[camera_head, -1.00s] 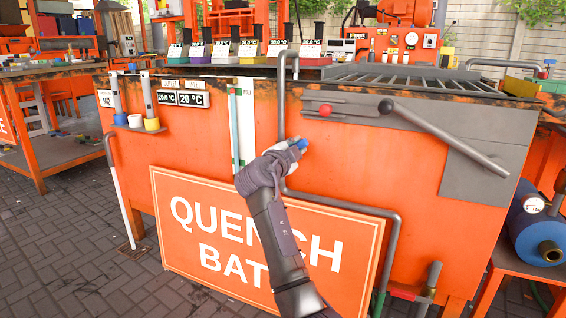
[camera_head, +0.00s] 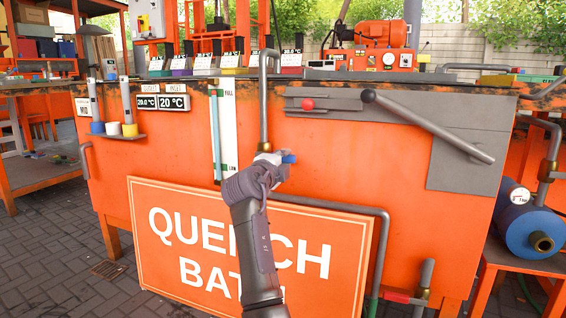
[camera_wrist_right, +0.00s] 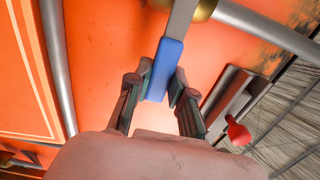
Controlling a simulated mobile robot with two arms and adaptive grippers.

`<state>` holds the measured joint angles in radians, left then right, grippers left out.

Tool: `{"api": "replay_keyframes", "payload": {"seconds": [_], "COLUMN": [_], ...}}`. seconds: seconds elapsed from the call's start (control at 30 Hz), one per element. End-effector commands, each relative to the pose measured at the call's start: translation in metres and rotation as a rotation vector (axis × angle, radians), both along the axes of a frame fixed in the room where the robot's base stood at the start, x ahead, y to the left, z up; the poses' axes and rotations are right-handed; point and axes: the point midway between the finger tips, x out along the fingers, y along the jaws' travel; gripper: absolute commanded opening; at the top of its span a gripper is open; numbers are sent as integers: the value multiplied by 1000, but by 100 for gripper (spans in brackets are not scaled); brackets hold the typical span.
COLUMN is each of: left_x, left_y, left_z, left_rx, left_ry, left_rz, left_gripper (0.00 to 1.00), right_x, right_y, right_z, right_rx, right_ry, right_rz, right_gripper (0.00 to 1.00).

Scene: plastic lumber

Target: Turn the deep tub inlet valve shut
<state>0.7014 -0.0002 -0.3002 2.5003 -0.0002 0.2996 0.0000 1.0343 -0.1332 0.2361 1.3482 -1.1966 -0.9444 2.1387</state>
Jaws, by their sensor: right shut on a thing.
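The inlet valve has a blue lever handle (camera_head: 289,158), seen just right of the grey vertical pipe (camera_head: 264,110) on the front of the orange quench tub (camera_head: 340,150). My right gripper (camera_head: 276,161) is at this handle and hides most of the valve body. In the right wrist view the blue handle (camera_wrist_right: 165,68) lies between the two fingers of my right gripper (camera_wrist_right: 163,84), which is shut on it. A bare metal stem (camera_wrist_right: 181,22) runs from the handle up to brass fittings (camera_wrist_right: 205,8). My left gripper is not in view.
A QUENCH BATH sign (camera_head: 170,265) and a bent pipe (camera_head: 384,245) are below.

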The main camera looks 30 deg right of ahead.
Motion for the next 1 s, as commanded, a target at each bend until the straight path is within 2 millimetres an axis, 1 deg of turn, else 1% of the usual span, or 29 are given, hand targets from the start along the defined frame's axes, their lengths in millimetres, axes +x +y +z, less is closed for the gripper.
{"api": "replay_keyframes", "payload": {"seconds": [0.37, 0.4, 0.47, 0.5, 0.53, 0.83, 0.93, 1.0], "left_x": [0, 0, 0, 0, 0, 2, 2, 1], "left_y": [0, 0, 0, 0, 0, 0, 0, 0], "left_z": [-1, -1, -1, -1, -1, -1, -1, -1], "left_rx": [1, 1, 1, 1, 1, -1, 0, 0], "left_ry": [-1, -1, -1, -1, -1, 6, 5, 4], "left_rz": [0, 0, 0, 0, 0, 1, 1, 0], "left_gripper": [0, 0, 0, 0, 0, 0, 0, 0], "right_x": [0, 0, 0, 0, 0, -1, -5, -12], "right_y": [-1, -1, -1, -1, -1, 1, 8, 17], "right_z": [-2, -2, -2, -2, -2, -1, -1, -1], "right_rx": [11, 12, 11, 10, 10, 7, 6, 7], "right_ry": [-6, -6, -6, -5, -5, -4, -5, -6], "right_rz": [-2, -2, -2, -2, -2, 0, 2, 3], "right_gripper": [0, 28, 38, 45, 48, 48, 48, 48]}}
